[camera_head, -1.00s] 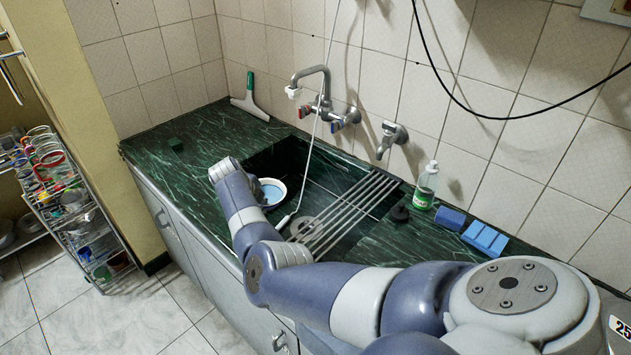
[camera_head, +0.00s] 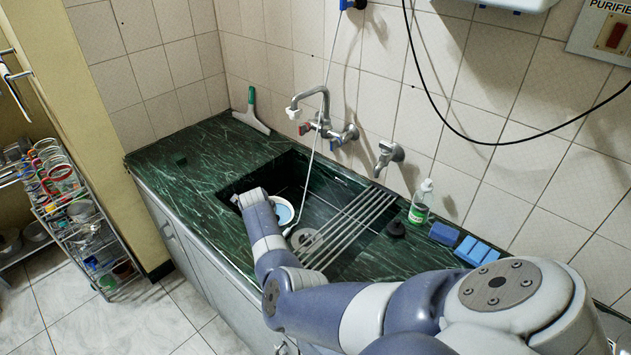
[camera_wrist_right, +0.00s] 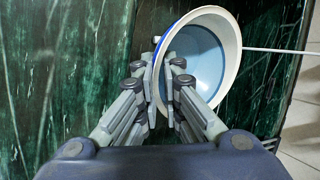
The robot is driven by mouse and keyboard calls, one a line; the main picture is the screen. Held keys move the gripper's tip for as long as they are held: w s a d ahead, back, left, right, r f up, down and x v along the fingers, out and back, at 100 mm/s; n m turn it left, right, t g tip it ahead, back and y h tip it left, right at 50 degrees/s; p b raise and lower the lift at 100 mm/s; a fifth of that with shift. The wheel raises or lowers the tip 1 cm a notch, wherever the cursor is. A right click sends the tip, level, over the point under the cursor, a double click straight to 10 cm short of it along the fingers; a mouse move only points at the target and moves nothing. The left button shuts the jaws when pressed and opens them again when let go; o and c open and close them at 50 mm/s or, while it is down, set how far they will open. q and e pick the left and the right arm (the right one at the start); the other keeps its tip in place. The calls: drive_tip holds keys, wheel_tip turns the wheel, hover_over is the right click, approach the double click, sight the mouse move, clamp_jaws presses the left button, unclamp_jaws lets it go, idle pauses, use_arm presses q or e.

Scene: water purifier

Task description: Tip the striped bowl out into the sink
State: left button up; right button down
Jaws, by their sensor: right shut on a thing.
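The striped bowl (camera_head: 284,211) is white outside with a blue band near the rim and a light-blue inside. In the head view it is over the left part of the dark sink (camera_head: 322,202), partly hidden by my right wrist. The right wrist view shows the bowl (camera_wrist_right: 208,62) with its wall between the fingers of my right gripper (camera_wrist_right: 160,72), which is shut on it. Its opening shows to the camera; I cannot tell its exact tilt or whether it holds liquid. The right fingers are hidden in the head view. My left gripper is not in view.
A metal rod rack (camera_head: 350,228) spans the sink's right side. A thin white hose (camera_head: 309,170) hangs down into the sink from above. A mixer tap (camera_head: 322,118) and a second tap (camera_head: 388,155) are on the wall. A soap bottle (camera_head: 420,203) and blue sponges (camera_head: 476,251) stand right.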

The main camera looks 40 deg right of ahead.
drive_tip(key=shift+p, duration=0.3)
drive_tip(key=shift+s+d+f+p, duration=0.1)
drive_tip(key=shift+s+d+p, duration=0.2)
drive_tip(key=shift+s, duration=0.05)
drive_tip(key=shift+f+t+y, duration=0.2)
drive_tip(key=shift+t+y, duration=0.1)
drive_tip(key=shift+p, duration=0.35)
drive_tip(key=shift+f, duration=0.1)
drive_tip(key=shift+s+d, duration=0.2)
drive_tip(key=shift+s, duration=0.05)
drive_tip(key=shift+f+t+p, duration=0.3)
drive_tip(key=shift+p, duration=0.1)
drive_tip(key=shift+s, duration=0.1)
